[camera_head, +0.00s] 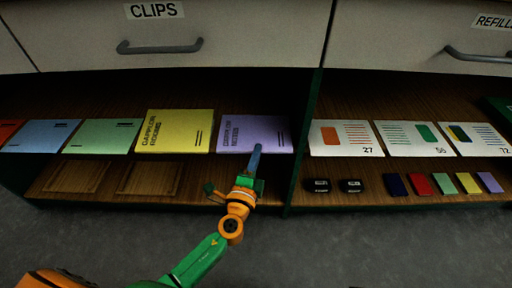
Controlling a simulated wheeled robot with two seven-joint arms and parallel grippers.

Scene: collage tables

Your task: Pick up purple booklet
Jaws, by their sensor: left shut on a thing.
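The purple booklet (270,137) lies on the shelf under the CLIPS drawer, at the right end of a row of booklets, next to the divider. My left gripper (256,152) reaches up from below and is at the booklet's front edge, in front of its lower middle. It is shut on the purple booklet, though the finger contact is small and partly hidden by the gripper itself. The booklet still appears level with its row. My right gripper is not in view.
A yellow booklet (175,131) lies just left of the purple one, then green (104,136) and blue (41,135) ones. A dark green divider (301,150) stands close on the right. Beyond it lie white cards (345,138) and small coloured blocks (420,184). Drawers (160,50) overhang above.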

